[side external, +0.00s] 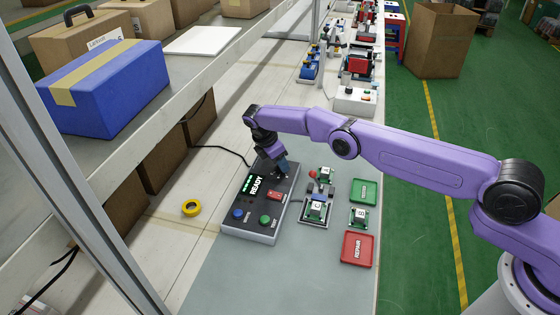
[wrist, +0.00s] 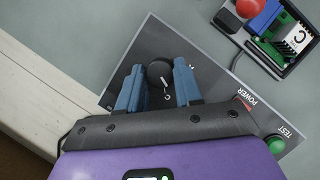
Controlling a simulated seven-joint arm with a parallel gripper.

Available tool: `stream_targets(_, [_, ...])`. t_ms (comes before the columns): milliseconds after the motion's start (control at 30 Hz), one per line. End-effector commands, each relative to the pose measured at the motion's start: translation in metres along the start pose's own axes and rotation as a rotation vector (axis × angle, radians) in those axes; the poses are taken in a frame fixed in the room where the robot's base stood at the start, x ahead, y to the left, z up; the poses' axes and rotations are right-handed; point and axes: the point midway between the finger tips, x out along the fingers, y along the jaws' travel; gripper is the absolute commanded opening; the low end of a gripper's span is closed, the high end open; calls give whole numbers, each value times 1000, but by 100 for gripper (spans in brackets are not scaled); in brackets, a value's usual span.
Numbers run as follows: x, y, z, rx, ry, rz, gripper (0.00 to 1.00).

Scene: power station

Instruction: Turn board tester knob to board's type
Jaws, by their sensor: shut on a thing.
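The dark board tester (side external: 240,228) lies on the bench with its display lit and reading READY. Its black knob (wrist: 157,73) shows in the wrist view between my blue fingers, with a white pointer line on it; a letter C is printed beside it. My gripper (wrist: 157,70) is shut on the knob; in the side view my gripper (side external: 281,165) hides the knob at the tester's far end. A board marked C (side external: 317,206) sits in the fixture to the tester's right, and it also shows in the wrist view (wrist: 294,38).
The tester has a red POWER switch (side external: 274,196), a green TEST button (side external: 265,220) and a blue button (side external: 238,214). Other boards (side external: 326,173) (side external: 359,215) stand near a green tray (side external: 363,193) and a red REPAIR tray (side external: 346,258). Yellow tape (side external: 191,208) lies left.

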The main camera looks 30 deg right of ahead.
Motion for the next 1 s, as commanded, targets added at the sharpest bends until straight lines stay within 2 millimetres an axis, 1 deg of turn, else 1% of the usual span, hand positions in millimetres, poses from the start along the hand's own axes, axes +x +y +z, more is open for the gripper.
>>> stream_targets(567, [1,-2,2,6,-4,-12,4])
stream_targets(600, [1,-2,2,6,-4,-12,48])
stream_targets(633, [1,-2,2,6,-4,-11,57])
stream_targets(667, [1,-2,1,6,-3,-11,58])
stream_targets(900, [0,-1,1,6,-2,-7,58])
stream_targets(1000, [-3,-1,1,5,-2,-6,58])
